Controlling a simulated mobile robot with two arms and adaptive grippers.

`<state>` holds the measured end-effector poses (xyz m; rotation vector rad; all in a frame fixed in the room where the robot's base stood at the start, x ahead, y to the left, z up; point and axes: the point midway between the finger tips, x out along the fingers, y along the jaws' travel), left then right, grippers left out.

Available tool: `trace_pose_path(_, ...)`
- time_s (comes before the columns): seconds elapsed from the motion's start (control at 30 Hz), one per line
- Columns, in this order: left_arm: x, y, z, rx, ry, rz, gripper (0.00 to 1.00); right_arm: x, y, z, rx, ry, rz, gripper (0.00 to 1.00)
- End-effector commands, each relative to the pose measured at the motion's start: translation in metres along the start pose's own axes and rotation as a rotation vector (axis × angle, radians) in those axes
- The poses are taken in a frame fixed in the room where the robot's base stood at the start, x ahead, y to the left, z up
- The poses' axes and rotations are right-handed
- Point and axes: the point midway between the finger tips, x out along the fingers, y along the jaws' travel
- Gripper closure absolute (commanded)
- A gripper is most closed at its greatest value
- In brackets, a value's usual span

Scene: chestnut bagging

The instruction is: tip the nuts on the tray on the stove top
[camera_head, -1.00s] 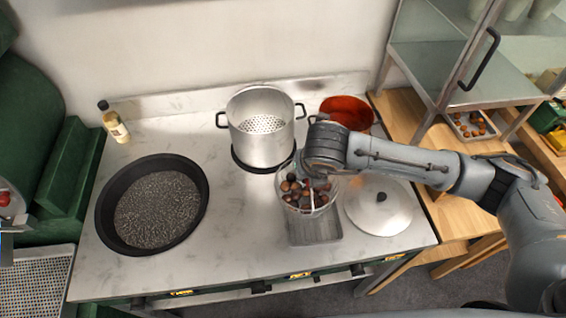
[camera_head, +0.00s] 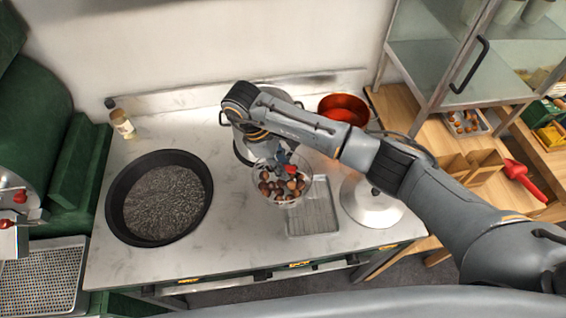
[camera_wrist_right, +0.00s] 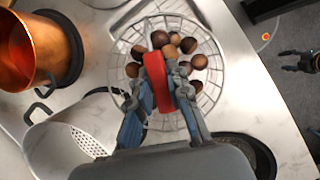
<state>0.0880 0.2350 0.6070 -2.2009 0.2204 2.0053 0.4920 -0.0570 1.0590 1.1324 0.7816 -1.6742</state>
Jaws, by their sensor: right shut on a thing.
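My right gripper (camera_head: 286,166) is shut on the red handle (camera_wrist_right: 158,85) of a round wire basket (camera_wrist_right: 209,92). The basket also shows in the head view (camera_head: 309,181). It holds several brown nuts (camera_head: 275,189) and looks upright. It hangs in front of the steel pot, to the left of the tray and partly over its left edge. The metal tray (camera_head: 320,213) lies on the stove top and looks empty where it shows. A dark gripper, seemingly my left one (camera_wrist_right: 284,60), shows at the wrist view's right edge, above the floor, fingers apart.
A black pan of grey grains (camera_head: 165,202) stands left. The steel pot (camera_wrist_right: 70,140) is mostly behind my arm in the head view. A copper-red pot (camera_head: 345,106) and a lid (camera_head: 370,207) are on the right. A bottle (camera_head: 122,125) stands at the back left.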

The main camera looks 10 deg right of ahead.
Motion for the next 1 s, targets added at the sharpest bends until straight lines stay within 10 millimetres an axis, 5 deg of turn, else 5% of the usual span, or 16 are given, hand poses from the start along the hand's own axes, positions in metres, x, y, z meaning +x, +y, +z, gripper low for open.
trace_pose_path(0.37,0.001,-0.001,0.001,0.000,-0.001,-0.001,0.53,0.012,-0.001,0.009,0.005,0.202,-0.001,1.00)
trace_pose_path(1.0,0.000,0.000,0.001,0.000,-0.002,0.000,0.53,0.046,-0.001,0.051,0.008,0.972,0.006,1.00)
